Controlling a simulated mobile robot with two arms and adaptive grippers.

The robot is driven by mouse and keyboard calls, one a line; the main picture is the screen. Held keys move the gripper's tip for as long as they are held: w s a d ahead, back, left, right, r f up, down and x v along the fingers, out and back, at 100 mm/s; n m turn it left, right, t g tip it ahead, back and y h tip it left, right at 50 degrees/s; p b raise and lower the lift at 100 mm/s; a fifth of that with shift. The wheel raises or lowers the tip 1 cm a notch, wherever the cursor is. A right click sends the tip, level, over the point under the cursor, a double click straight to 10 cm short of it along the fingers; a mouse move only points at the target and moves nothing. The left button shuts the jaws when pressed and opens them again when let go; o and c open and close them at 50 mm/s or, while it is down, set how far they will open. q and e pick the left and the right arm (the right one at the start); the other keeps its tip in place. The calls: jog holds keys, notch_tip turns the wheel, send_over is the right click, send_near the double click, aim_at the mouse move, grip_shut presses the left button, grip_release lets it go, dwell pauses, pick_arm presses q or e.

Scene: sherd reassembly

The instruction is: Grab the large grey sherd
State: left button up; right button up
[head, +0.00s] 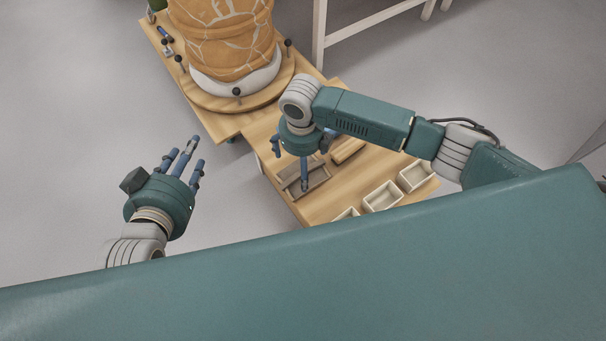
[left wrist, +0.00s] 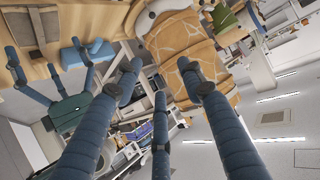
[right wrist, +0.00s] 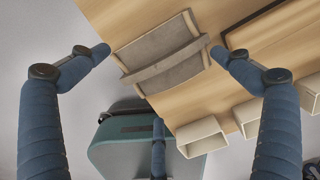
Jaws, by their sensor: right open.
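A grey-brown piece (right wrist: 160,50), which I take for the large grey sherd, lies in a shallow holder with pale wooden ends in the right wrist view. A narrow strip crosses its middle; I cannot tell whether it is part of the sherd or the holder. In the head view the sherd (head: 292,184) is partly hidden by a finger. My right gripper (right wrist: 160,53) is open above it, fingers on either side with nothing gripped. My left gripper (head: 183,152) is open and empty, away to the left of the table.
A wooden table (head: 345,185) bears small open boxes (head: 381,196) at its near right. A large orange vessel (head: 222,38) with pale crack lines stands on a round wooden base with black-knobbed pins. A blue block (left wrist: 87,53) shows in the left wrist view. Floor is clear around my left gripper.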

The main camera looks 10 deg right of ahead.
aim_at(288, 179)
notch_tip(288, 179, down, 5)
jog(key=shift+d+r+b, duration=0.1)
jog(key=shift+d+b, duration=0.05)
jog(key=shift+b, duration=0.95)
pick_arm(q)
jog(key=w+d+r+t+h, duration=0.1)
jog(key=w+r+t, duration=0.1)
jog(key=r, duration=0.4)
jog(key=w+d+r+t+h, duration=0.1)
jog(key=w+r+t, duration=0.1)
jog(key=r+t, duration=0.2)
notch_tip(288, 179, up, 2)
jog(key=shift+d+r, duration=0.15)
jog(key=shift+d, duration=0.15)
pick_arm(e)
jog(key=shift+c, duration=0.5)
